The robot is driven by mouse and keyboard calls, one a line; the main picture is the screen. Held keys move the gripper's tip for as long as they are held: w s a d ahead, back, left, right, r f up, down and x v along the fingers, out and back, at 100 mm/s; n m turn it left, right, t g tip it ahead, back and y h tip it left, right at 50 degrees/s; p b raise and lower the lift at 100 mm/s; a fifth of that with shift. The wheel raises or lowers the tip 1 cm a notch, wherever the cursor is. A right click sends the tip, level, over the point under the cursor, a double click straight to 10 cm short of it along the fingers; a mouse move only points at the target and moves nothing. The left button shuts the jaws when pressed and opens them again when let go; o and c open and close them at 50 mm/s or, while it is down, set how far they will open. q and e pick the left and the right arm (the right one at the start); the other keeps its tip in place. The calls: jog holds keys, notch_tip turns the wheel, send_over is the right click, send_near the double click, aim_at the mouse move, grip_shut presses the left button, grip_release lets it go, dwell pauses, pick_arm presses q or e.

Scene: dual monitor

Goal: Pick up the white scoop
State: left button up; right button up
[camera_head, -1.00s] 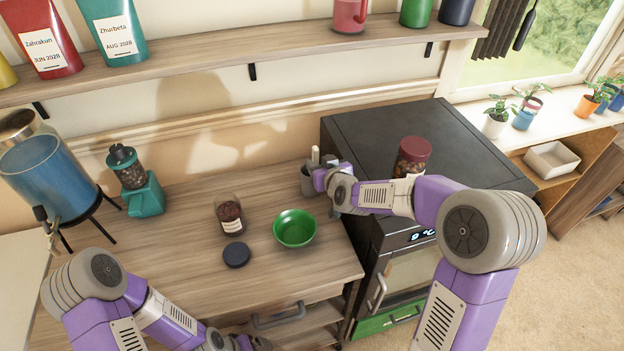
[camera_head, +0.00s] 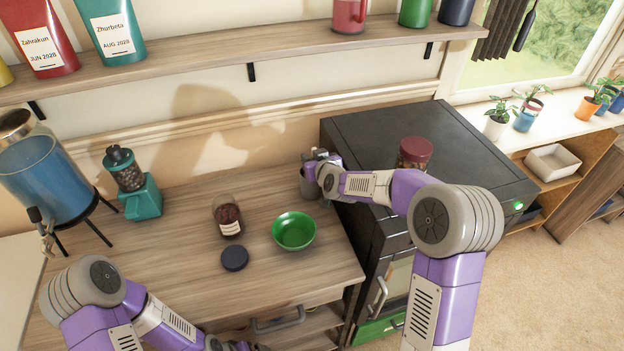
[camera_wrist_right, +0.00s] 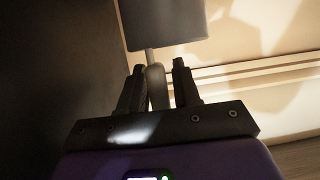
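The white scoop stands in a grey cup (camera_head: 309,186) at the back right of the counter, beside the black oven. Only its handle shows; the rest is hidden in the cup. My right gripper (camera_head: 319,162) is over the cup's rim. In the right wrist view the cup (camera_wrist_right: 165,22) is at the top. The scoop's pale handle (camera_wrist_right: 157,84) comes out of it between the fingers of my right gripper (camera_wrist_right: 157,72). The fingers look apart, with a narrow gap on each side of the handle. My left arm enters at lower left; its gripper is out of view.
A green bowl (camera_head: 294,231), a jar of beans (camera_head: 228,220) and a dark lid (camera_head: 234,257) are on the counter. A teal grinder (camera_head: 140,198) and a blue dispenser (camera_head: 47,180) stand left. A red-lidded jar (camera_head: 415,152) is on the oven (camera_head: 450,135), behind my right arm.

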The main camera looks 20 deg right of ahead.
grip_shut()
jog(key=shift+r, duration=0.1)
pick_arm(q)
notch_tip(320, 180, up, 8)
jog(key=p, duration=0.8)
pick_arm(e)
notch_tip(320, 180, up, 13)
jog(key=shift+r, duration=0.2)
pick_arm(q)
jog(key=shift+c, duration=0.4)
